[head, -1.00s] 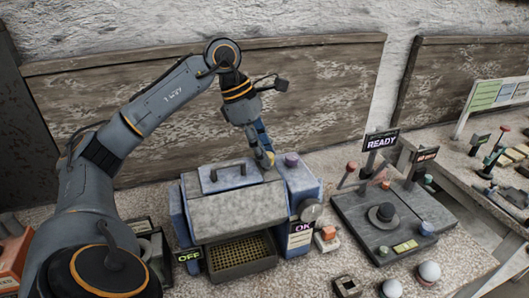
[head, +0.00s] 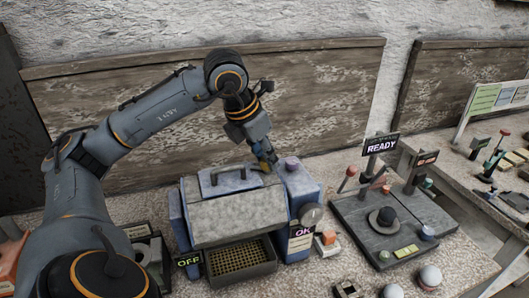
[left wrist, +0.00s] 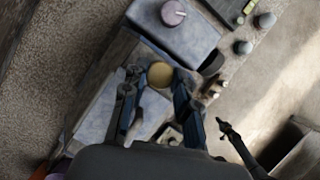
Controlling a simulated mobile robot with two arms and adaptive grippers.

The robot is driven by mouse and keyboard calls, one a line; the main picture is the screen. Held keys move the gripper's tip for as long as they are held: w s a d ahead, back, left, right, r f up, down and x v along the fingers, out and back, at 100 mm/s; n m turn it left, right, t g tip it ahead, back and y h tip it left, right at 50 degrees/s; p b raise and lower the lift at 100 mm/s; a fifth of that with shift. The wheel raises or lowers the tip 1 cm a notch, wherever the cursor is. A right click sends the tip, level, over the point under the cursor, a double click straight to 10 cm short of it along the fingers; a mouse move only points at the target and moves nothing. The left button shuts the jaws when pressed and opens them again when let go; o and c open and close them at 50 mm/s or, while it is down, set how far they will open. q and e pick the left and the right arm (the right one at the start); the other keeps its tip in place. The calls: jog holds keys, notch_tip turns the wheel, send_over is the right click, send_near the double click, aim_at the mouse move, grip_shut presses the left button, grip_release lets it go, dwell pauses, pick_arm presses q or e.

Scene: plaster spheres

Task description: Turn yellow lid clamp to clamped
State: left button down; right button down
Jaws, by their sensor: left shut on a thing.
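The yellow lid clamp (left wrist: 160,75) shows as a round yellow top in the left wrist view, between the fingers of my left gripper (left wrist: 156,88). In the head view my left gripper (head: 266,156) reaches down to the back right of the grey box lid (head: 238,212), beside the blue housing. It is shut on the clamp, and it mostly hides the clamp there. Which way the clamp is turned cannot be told. My right gripper is in neither view.
The box has a lid handle (head: 235,170), a purple knob (head: 292,163), a round grey dial (head: 312,214), an "OFF" sign (head: 188,262) and an "OK" sign (head: 303,232). A dark panel with a "READY" sign (head: 381,143) stands to the right. A wooden board is behind.

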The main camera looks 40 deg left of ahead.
pick_arm(q)
jog(key=shift+d+n+y+p, duration=0.15)
jog(key=shift+n+y+p, duration=0.6)
jog(key=shift+n, duration=1.55)
jog(key=c, duration=1)
grip_release()
jog(key=shift+v, duration=6)
jog(key=shift+w+d, duration=0.15)
jog(key=shift+w, duration=0.05)
jog(key=shift+d, duration=0.1)
